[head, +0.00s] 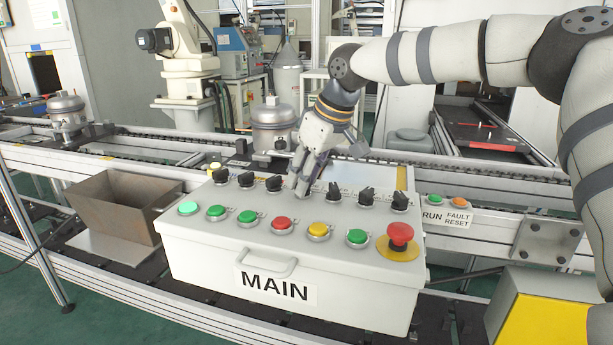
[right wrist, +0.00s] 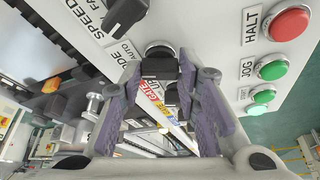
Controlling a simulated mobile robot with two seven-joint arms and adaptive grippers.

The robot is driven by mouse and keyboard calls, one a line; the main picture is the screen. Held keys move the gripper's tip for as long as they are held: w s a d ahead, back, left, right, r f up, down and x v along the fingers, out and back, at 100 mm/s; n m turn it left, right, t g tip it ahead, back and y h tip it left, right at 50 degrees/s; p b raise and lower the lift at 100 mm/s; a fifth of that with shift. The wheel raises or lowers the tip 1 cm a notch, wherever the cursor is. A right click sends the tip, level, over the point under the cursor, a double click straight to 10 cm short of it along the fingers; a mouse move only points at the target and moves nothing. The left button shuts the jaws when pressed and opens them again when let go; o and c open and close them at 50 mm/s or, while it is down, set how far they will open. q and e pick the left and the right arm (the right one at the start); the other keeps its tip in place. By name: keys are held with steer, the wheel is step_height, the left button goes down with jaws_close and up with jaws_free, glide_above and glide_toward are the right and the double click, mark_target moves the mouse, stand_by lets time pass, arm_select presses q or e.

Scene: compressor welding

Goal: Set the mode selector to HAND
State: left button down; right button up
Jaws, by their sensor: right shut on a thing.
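The mode selector (right wrist: 158,66) is a black knob on the sloped top of the grey MAIN control box (head: 230,252). In the right wrist view, a partly covered label ending in "ODE", with "AUTO" below it, lies beside this knob. My right gripper (head: 301,190) reaches down to the row of black knobs. Its two purple-padded fingers stand on either side of the mode selector, shut on it, as the right wrist view (right wrist: 160,70) shows. In the head view the fingers hide this knob. I see no HAND mark, and cannot tell where the knob points. My left gripper is out of view.
Neighbouring black knobs (head: 273,184) (head: 333,192) stand close on both sides. In front runs a row of buttons, including the red HALT button (head: 282,223), and a red emergency stop (head: 400,233) at the right. A metal bin (head: 115,205) stands left of the box.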

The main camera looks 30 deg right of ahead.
steer(key=shift+d+n+y, duration=0.1)
steer(key=shift+n+y, duration=0.2)
steer(key=shift+n, duration=0.4)
steer(key=shift+w+f+n+g+y, duration=0.15)
steer(key=shift+n+g+y, duration=0.2)
steer(key=shift+n, duration=0.85)
steer(key=n+g+y, duration=0.1)
steer(key=n, duration=0.2)
steer(key=shift+d+b, duration=0.15)
steer(key=shift+b, duration=0.25)
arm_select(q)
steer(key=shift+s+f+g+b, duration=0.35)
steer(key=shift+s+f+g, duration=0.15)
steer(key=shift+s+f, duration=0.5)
arm_select(e)
steer(key=shift+w+n+g, duration=0.1)
steer(key=shift+n+g, duration=0.25)
steer(key=shift+n, duration=0.75)
steer(key=o, duration=1.2)
steer(key=shift+c, duration=0.2)
